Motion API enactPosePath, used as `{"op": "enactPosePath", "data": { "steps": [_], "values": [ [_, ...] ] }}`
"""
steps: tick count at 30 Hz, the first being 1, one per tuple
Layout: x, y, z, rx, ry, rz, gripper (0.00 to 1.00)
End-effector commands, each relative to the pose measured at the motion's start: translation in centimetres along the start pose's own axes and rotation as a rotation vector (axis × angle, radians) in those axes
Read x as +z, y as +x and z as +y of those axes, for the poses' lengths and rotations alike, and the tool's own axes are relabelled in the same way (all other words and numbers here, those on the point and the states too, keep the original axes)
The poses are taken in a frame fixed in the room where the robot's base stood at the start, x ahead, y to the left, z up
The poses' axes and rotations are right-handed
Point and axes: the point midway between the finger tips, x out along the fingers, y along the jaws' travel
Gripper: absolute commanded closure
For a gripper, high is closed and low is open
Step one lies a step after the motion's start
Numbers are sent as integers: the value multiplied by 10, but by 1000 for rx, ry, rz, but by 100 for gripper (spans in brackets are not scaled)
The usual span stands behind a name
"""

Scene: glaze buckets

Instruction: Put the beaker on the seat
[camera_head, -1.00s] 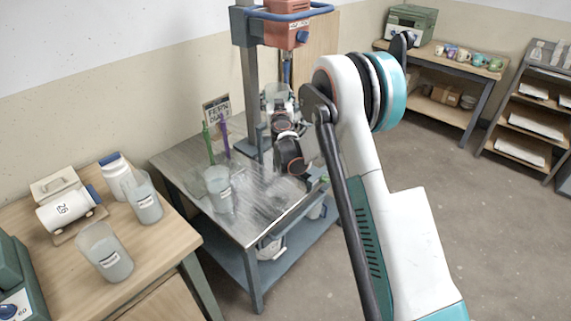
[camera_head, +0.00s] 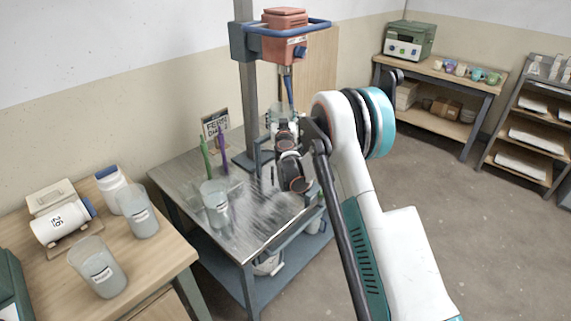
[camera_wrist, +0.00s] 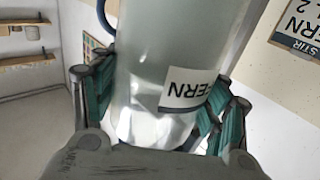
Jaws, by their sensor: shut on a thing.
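A clear beaker with a white label reading "FERN" (camera_wrist: 150,55) is held in my gripper (camera_wrist: 160,108). The teal fingers press on both sides of it in the wrist view. In the head view my gripper (camera_head: 284,128) holds the beaker (camera_head: 276,112) roughly upright in front of the stirrer's column, below the orange stirrer head (camera_head: 284,48). The seat is not clearly seen; my gripper and arm cover much of the stirrer's foot.
A similar beaker (camera_head: 215,203), a green stick (camera_head: 205,158) and a purple stick (camera_head: 223,150) stand on the metal table (camera_head: 178,177). A sign (camera_head: 215,123) stands behind. Two more beakers (camera_head: 140,215) (camera_head: 100,270) and a jar (camera_head: 110,183) stand on the wooden table.

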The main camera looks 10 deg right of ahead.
Motion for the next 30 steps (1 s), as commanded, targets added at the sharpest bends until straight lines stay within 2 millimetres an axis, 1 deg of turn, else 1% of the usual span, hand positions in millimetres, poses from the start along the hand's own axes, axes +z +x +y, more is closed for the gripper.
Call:
{"op": "enactPosePath", "data": {
  "steps": [1, 12, 15, 19, 26, 30],
  "values": [
    [15, 3, 14, 23, 5, 0, 98],
    [96, 2, 13, 21, 4, 0, 98],
    [113, 2, 12, 19, 4, 0, 98],
    [126, 1, 10, 16, 3, 0, 98],
    [137, 1, 8, 13, 2, 0, 98],
    [155, 1, 7, 12, 1, 0, 98]
  ]
}}
